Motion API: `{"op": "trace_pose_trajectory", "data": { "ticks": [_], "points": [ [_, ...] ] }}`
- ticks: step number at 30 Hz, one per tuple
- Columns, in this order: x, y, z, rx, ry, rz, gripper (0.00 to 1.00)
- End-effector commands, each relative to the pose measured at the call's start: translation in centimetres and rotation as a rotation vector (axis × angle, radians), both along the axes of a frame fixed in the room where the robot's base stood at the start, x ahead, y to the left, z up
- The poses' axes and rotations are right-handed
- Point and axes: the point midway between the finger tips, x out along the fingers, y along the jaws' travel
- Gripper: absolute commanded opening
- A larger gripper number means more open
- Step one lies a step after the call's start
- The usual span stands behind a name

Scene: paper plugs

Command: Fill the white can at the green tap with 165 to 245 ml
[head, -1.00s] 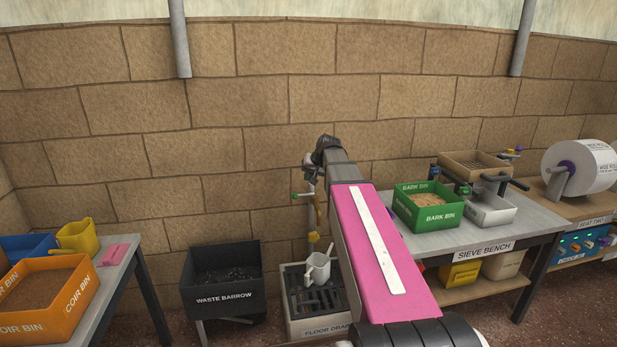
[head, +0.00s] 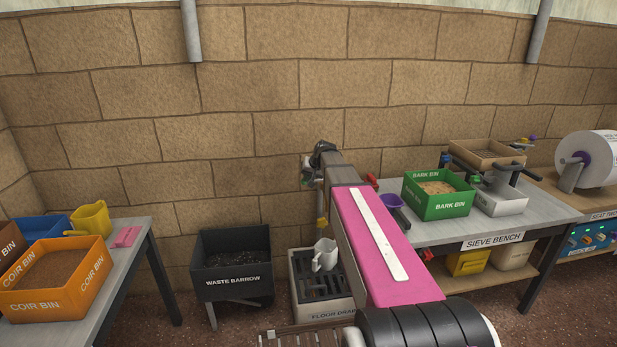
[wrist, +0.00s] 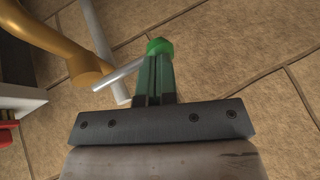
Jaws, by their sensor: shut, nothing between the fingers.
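The white can (head: 324,254) stands upright on the floor drain (head: 325,307), below the brass-coloured tap (head: 320,205). I cannot see into the can or tell its water level. My gripper (wrist: 158,62) is shut and empty. In the wrist view its fingertips are at the green knob (wrist: 158,45) on the end of the tap's silver lever (wrist: 118,75); I cannot tell whether they touch. The tap's brass body (wrist: 75,60) is to the left there. In the head view my gripper (head: 309,177) is beside the tap's top and hides the lever.
The waste barrow (head: 232,282) stands left of the drain. A yellow jug (head: 92,219) is on the left table. The block wall is close behind the tap.

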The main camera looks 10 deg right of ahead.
Motion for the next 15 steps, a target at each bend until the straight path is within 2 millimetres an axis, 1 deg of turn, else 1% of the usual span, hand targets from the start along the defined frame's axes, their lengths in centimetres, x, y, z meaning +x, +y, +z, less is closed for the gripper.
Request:
{"op": "trace_pose_trajectory", "data": {
  "ticks": [5,8,15],
  "points": [
    [0.0,0.0,0.0,-0.006,0.0,0.0,0.0],
    [0.0,0.3,-0.3,-0.043,0.0,0.002,0.0],
    [0.0,0.8,-1.7,-0.225,0.001,0.003,0.0]
  ]
}}
